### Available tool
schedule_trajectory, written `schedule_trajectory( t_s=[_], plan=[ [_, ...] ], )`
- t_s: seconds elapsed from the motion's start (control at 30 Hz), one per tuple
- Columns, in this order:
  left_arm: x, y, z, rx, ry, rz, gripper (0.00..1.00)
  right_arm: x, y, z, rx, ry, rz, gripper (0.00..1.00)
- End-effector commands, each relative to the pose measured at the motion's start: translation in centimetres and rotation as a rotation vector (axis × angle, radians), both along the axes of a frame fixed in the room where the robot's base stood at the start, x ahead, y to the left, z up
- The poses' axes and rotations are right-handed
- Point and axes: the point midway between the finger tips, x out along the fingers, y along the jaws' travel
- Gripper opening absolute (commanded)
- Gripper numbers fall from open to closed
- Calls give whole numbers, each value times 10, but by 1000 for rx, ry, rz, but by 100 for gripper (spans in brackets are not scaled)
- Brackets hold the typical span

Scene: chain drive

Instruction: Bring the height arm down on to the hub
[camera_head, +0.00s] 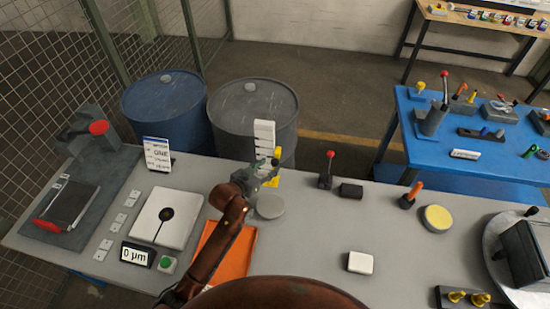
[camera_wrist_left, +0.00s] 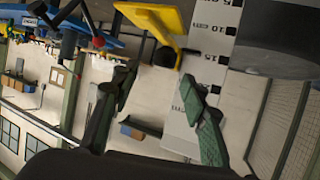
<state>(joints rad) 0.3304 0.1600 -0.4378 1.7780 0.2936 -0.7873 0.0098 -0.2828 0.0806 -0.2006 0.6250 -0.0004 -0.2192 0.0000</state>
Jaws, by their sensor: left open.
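The height gauge has a white upright scale (camera_head: 264,136) with a yellow height arm (camera_head: 276,156) on it. The yellow arm also shows in the left wrist view (camera_wrist_left: 168,18), beside the marked scale (camera_wrist_left: 215,60). A round grey disc (camera_head: 270,206), which looks like the hub, lies on the bench below the gripper. My left gripper (camera_head: 266,172) is in front of the scale, close to the yellow arm and partly covering it. In the left wrist view its fingers (camera_wrist_left: 158,82) are apart with nothing held between them. I cannot tell whether they touch the arm. My right gripper is not in view.
An orange tray (camera_head: 240,262) lies under my left arm. A white plate (camera_head: 166,214) and a 0 µm display (camera_head: 137,255) stand to the left. A red-knobbed lever (camera_head: 327,170) and a black block (camera_head: 351,190) stand to the right. Bench space around the white block (camera_head: 360,262) is clear.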

Motion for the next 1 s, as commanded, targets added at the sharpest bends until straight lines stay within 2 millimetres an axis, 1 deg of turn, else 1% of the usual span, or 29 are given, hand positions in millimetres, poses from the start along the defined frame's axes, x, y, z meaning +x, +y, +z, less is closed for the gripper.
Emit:
schedule_trajectory(
  t_s=[0.03,0.13,0.2,0.27,0.37,0.5,0.63,0.8,1.0],
  plan=[
    [5,-2,-4,0,3,4,41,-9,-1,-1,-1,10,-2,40],
    [18,-8,-9,1,2,8,41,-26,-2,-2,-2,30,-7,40],
    [26,-12,-14,1,2,10,41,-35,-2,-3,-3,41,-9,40],
    [33,-16,-18,1,3,10,41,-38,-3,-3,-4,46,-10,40],
    [43,-22,-22,0,2,11,41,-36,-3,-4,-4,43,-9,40],
    [50,-27,-26,1,3,10,41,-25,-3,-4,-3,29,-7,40],
    [51,-29,-27,1,1,9,41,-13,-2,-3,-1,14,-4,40],
    [51,-30,-27,1,2,8,41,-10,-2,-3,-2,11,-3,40],
    [51,-31,-27,1,1,6,27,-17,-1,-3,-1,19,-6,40]
  ],
)
